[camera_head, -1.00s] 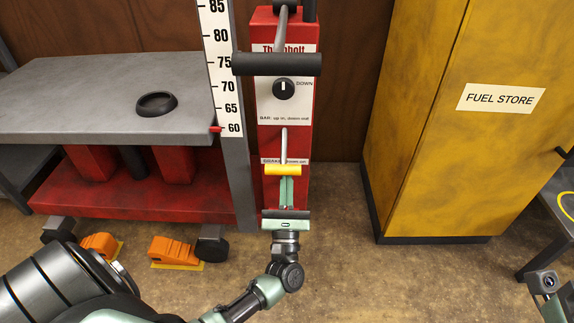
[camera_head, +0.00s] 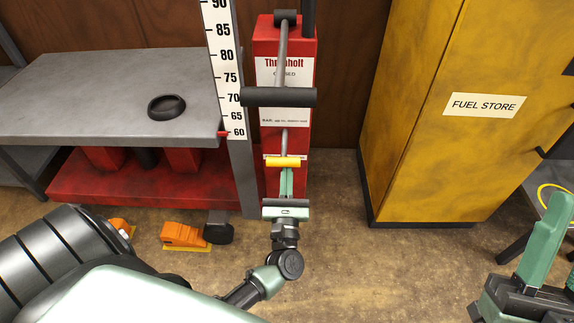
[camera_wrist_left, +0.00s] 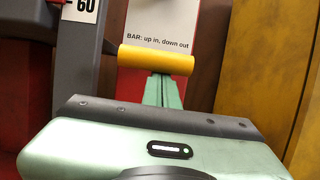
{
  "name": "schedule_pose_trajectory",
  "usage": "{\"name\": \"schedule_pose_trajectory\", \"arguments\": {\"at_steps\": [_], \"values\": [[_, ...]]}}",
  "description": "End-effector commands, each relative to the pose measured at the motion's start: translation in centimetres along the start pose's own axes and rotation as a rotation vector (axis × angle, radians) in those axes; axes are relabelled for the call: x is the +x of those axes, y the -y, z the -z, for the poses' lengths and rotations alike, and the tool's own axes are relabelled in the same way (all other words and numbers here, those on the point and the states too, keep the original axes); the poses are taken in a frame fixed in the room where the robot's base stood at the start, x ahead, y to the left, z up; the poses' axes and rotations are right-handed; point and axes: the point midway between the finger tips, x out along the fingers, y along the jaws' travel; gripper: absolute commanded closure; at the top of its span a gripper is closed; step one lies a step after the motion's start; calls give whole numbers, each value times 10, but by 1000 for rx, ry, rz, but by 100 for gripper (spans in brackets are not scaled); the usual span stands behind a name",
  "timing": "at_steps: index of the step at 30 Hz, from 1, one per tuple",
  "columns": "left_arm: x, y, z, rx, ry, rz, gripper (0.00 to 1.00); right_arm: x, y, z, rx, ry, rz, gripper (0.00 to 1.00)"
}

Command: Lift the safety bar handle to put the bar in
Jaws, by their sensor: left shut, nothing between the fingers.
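A red post (camera_head: 310,140) carries a white label panel (camera_head: 284,114). A yellow handle (camera_head: 283,162) on a grey rod sits low on its front. In the left wrist view, the yellow handle (camera_wrist_left: 156,61) lies horizontally below the text "BAR: up in, down out". A larger black handle (camera_head: 278,97) hangs higher on its own rod; I cannot tell from the labels alone which is the safety bar's. My left gripper (camera_head: 286,176) is shut and empty, its fingertips just below or behind the yellow handle; contact is unclear. My right gripper (camera_head: 558,250) is at the lower right, fingers apart, partly cut off.
A grey lift table (camera_head: 90,95) with a black ring (camera_head: 168,107) and a height scale (camera_head: 228,75) stands left. Orange chocks (camera_head: 184,235) lie on the floor. A yellow fuel cabinet (camera_head: 430,130) stands right. Floor between post and cabinet is clear.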

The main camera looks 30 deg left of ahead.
Motion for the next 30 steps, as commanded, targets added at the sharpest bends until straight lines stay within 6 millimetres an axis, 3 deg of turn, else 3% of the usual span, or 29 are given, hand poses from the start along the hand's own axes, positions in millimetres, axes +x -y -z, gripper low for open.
{"name": "schedule_pose_trajectory", "arguments": {"at_steps": [2,6,12,21,30], "values": [[2,0,-7,-1,-20,-1,100,3,-4,-27,-9,157,-5,64],[1,0,-11,0,-51,-1,100,-10,-10,-74,-21,419,-16,64],[2,0,-14,-2,-88,-1,100,-43,-18,-121,-33,725,-33,64],[2,0,-17,-1,-117,-1,100,-86,-25,-152,-40,990,-49,64],[3,0,-19,-2,-120,-3,100,-98,-27,-157,-41,1056,-54,64]]}}
